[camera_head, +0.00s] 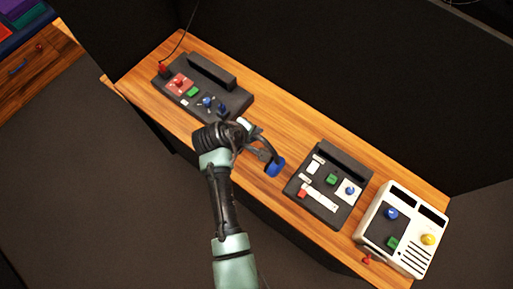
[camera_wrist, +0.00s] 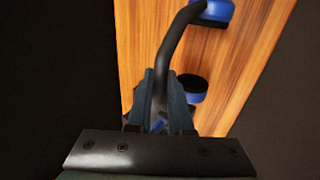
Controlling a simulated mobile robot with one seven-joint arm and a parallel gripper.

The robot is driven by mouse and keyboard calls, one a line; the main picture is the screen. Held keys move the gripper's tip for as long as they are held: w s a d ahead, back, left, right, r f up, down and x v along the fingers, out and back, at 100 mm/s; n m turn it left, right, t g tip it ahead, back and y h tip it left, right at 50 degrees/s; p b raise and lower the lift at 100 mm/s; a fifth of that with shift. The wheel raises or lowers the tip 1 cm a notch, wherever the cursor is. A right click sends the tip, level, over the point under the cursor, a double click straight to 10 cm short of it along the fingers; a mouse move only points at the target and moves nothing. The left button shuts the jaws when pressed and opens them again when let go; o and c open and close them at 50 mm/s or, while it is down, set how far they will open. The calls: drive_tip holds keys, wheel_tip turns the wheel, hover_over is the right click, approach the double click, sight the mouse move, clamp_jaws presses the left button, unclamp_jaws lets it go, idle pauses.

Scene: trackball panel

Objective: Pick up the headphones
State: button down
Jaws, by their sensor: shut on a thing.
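The headphones have a dark curved band and blue ear cups. In the head view one blue cup (camera_head: 275,167) shows at the front of the wooden table, right of my gripper (camera_head: 250,140). In the wrist view the band (camera_wrist: 172,45) runs down between the fingers of my gripper (camera_wrist: 164,90), which is shut on it. One blue cup (camera_wrist: 212,10) shows at the top and another (camera_wrist: 193,88) lies just right of the fingers. Whether the cups touch the table is unclear. My arm hides part of the headphones in the head view.
A dark control panel (camera_head: 235,100) with a red plug and cable stands at the left of the table (camera_head: 275,125). A second dark panel (camera_head: 318,205) and a white panel (camera_head: 423,210) stand to the right. A black wall rises behind the table.

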drive_tip(key=shift+r, duration=0.1)
idle(0.3)
wheel_tip(320, 180, up, 10)
drive_tip(key=shift+f+b, duration=0.1)
drive_tip(key=shift+b, duration=0.4)
idle(0.4)
